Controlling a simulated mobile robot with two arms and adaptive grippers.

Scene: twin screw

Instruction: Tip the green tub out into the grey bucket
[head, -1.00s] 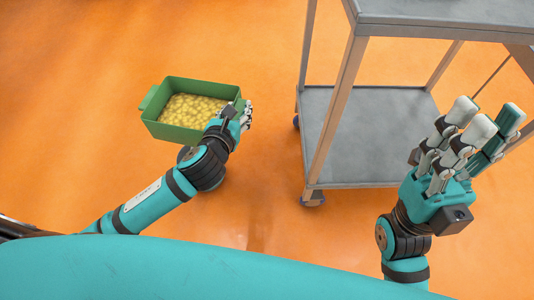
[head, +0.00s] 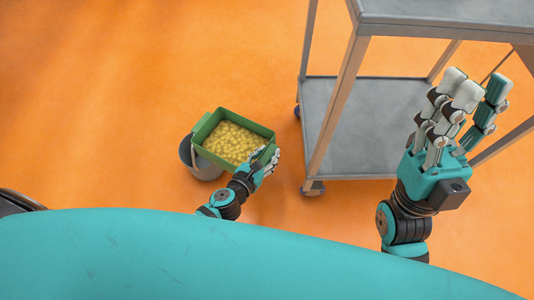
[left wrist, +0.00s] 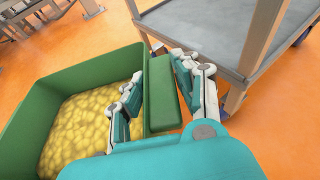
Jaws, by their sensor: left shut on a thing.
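The green tub (head: 262,131) is roughly level and full of small yellow lumps (head: 232,143). My left gripper (head: 266,166) is shut on the tub's right side. In the left wrist view the fingers of my left gripper (left wrist: 158,95) close around a green grip block (left wrist: 163,92) on the rim of the tub (left wrist: 80,73), with the yellow contents (left wrist: 92,122) to the left. The grey bucket (head: 202,165) stands on the floor behind and below the tub's left side, partly hidden by it. My right gripper (head: 460,105) is open and empty at the right, in front of the trolley.
A grey metal trolley (head: 350,130) with an upper and a lower shelf stands to the right of the tub, its leg and caster close to my left gripper. The orange floor is clear to the left. Blurred grey furniture shows at top left in the left wrist view.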

